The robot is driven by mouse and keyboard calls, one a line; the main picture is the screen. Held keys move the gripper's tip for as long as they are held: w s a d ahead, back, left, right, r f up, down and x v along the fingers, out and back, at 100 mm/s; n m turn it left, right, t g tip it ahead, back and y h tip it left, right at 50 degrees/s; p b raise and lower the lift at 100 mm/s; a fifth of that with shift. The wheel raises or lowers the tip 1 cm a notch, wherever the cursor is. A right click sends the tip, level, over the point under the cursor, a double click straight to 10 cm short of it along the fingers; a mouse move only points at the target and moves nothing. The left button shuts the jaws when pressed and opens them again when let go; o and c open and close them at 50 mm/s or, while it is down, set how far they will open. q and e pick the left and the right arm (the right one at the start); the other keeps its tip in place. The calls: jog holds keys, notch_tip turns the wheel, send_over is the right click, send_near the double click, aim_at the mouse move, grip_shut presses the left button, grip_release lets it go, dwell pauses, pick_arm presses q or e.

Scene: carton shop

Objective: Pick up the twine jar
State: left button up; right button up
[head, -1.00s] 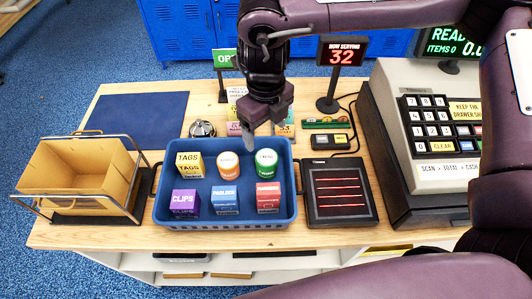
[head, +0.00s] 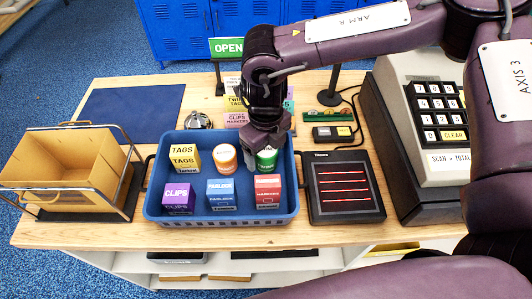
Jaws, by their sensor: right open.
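Two round jars stand in the back row of the blue bin: one with an orange-rimmed lid (head: 225,158) in the middle, and a green one (head: 266,162) at the right. Their lid lettering is too small to tell surely which is the twine jar. My right gripper (head: 268,147) points down over the green jar, open, and hides part of its lid. I cannot tell whether the fingers touch the jar. My left gripper is not in view.
The blue bin (head: 221,221) also holds a yellow tags box (head: 184,160), a purple clips box (head: 178,197), a blue padlock box (head: 221,194) and a red box (head: 267,190). A scanner pad (head: 345,187) and cash register (head: 425,150) stand right, a wire-framed tray (head: 65,165) left.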

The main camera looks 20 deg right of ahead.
jog(key=shift+f, duration=1.4)
jog(key=c, duration=1.1)
jog(key=shift+r, duration=0.15)
